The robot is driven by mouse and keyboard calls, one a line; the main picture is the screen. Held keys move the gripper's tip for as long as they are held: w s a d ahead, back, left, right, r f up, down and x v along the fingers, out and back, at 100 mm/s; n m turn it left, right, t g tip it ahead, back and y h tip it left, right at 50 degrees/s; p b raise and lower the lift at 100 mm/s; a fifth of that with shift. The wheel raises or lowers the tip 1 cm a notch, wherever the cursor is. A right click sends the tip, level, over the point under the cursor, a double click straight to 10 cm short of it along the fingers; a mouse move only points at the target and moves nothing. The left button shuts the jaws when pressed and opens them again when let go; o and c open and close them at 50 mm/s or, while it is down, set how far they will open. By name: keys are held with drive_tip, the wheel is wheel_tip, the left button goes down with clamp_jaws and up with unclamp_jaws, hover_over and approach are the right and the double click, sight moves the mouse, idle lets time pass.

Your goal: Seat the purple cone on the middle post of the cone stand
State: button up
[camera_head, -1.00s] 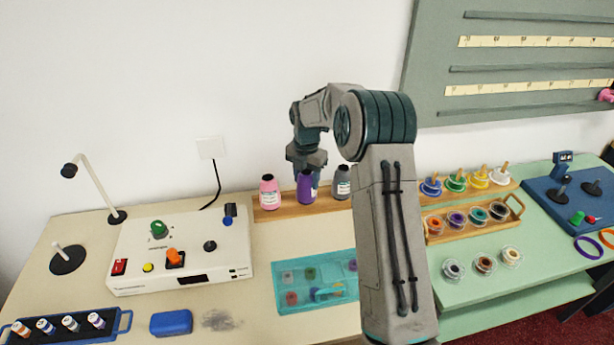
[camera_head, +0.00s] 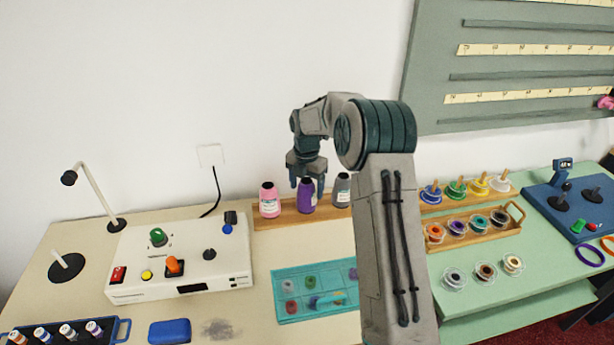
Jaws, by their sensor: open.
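The purple cone (camera_head: 306,200) stands upright at the middle of the wooden cone stand (camera_head: 262,224), between a pink cone (camera_head: 269,202) and a grey cone (camera_head: 342,190). Its base looks level with its neighbours, and it hides the middle post. My gripper (camera_head: 307,184) points down over the purple cone. Its two fingers are spread apart, one on each side of the cone's dark top, with a small gap showing. Part of the stand's right end is hidden behind my arm.
A white control box (camera_head: 190,275) is at left, with a lamp (camera_head: 95,195) behind it. A teal tray (camera_head: 290,310) lies in front of the stand. Spools and a wooden tray (camera_head: 470,240) are right of my arm. The wall is close behind the stand.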

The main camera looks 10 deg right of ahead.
wheel_tip(320, 180, up, 14)
drive_tip(key=b, duration=0.1)
drive_tip(key=shift+f, duration=0.2)
idle(0.3)
